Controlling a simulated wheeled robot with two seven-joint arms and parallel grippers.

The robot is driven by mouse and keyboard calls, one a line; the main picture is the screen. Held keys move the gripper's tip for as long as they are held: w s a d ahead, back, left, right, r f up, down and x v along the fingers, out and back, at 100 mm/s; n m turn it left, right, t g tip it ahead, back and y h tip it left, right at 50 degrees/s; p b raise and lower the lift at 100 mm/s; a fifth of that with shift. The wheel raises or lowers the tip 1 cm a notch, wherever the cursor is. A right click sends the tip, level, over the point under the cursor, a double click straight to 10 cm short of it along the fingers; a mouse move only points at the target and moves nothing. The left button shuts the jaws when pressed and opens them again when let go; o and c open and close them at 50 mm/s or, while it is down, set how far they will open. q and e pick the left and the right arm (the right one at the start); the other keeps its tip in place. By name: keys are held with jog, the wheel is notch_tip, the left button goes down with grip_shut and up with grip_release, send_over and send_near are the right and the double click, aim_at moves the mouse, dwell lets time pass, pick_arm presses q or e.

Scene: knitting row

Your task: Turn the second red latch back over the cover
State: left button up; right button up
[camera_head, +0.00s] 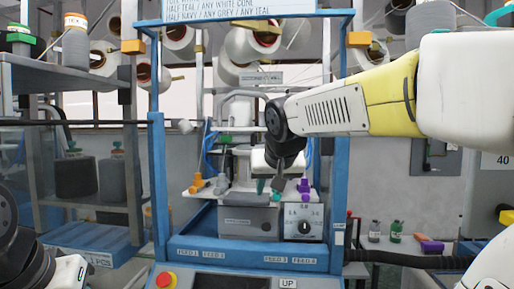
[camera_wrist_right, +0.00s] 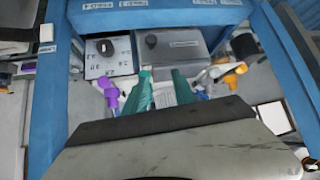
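My right gripper (camera_head: 268,188) reaches into the blue frame (camera_head: 158,190) from the right and points down over the grey machine. In the right wrist view its two teal fingers (camera_wrist_right: 161,88) stand apart with a gap. A pale ribbed part (camera_wrist_right: 162,98) shows in that gap; I cannot see contact with it. A grey box (camera_head: 248,222) with a dark knob sits just below the gripper; it also shows in the right wrist view (camera_wrist_right: 180,47). I cannot make out either a red latch or a definite cover; my gripper hides part of the machine. My left gripper's fingers are not in view.
Purple clips (camera_head: 304,187) and orange clips (camera_head: 196,182) flank the gripper. A white dial panel (camera_head: 303,222) is right of the grey box. The blue frame's posts bound both sides. A red stop button (camera_head: 165,280) is at the front. Yarn cones hang behind.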

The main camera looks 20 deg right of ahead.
jog(key=w+d+r+m+t+h, duration=0.2)
jog(key=w+d+r, duration=0.3)
jog(key=w+r, duration=0.2)
jog(key=w+d+r+m+t+h, duration=0.1)
jog(key=w+d+r+h, duration=0.1)
jog(key=w+d+r, duration=0.4)
jog(key=w, duration=0.6)
jog(key=shift+w+d+f, duration=0.25)
jog(key=shift+w+d, duration=0.05)
jog(key=shift+w, duration=0.05)
jog(key=shift+w+d+f, duration=0.2)
jog(key=shift+w, duration=0.2)
jog(key=shift+c, duration=0.4)
grip_shut()
